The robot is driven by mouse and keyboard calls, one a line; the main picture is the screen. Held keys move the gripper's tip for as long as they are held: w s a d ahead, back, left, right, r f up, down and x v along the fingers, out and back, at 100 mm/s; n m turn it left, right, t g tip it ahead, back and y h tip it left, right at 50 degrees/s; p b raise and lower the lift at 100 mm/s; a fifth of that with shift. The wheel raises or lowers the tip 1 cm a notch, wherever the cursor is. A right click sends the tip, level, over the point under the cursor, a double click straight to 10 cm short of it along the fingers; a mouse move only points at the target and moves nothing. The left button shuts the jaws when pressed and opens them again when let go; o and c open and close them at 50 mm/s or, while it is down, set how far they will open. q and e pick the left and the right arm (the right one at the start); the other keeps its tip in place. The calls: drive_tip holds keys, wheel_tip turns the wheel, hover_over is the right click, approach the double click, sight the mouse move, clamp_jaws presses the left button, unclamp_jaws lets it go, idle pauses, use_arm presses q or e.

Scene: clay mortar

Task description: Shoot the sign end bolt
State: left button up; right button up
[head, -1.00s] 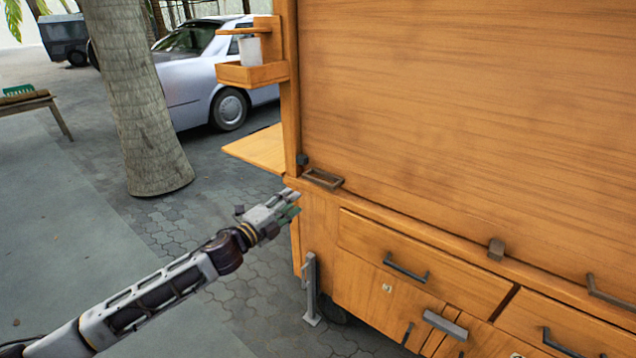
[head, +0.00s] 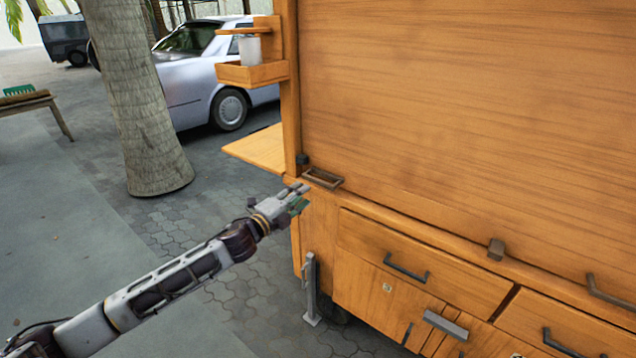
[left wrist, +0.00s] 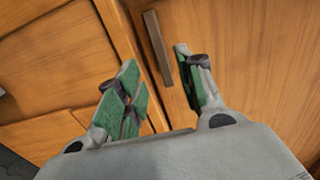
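My left gripper (head: 299,198) is at the left corner of the wooden cart, just below a flat metal loop (head: 323,178) on the ledge. A small dark knob (head: 302,159) sits on the corner post above it. In the left wrist view my left gripper (left wrist: 158,85) has its green-padded fingers spread with nothing between them. A narrow brownish metal bar (left wrist: 158,48) lies on the wood beyond the fingertips, beside a panel seam. I cannot tell which fitting is the sign end bolt. My right gripper is not in view.
The cart front has drawers with dark handles (head: 406,267) and a small block (head: 496,249) on the ledge. A side shelf (head: 258,150) juts left, below a box holding a white cup (head: 250,50). A metal leg (head: 311,290) stands below.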

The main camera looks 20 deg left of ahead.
sight(317, 183)
use_arm(q)
drive_tip(key=shift+b+x, duration=0.3)
drive_tip(key=shift+x, duration=4.5)
clamp_jaws()
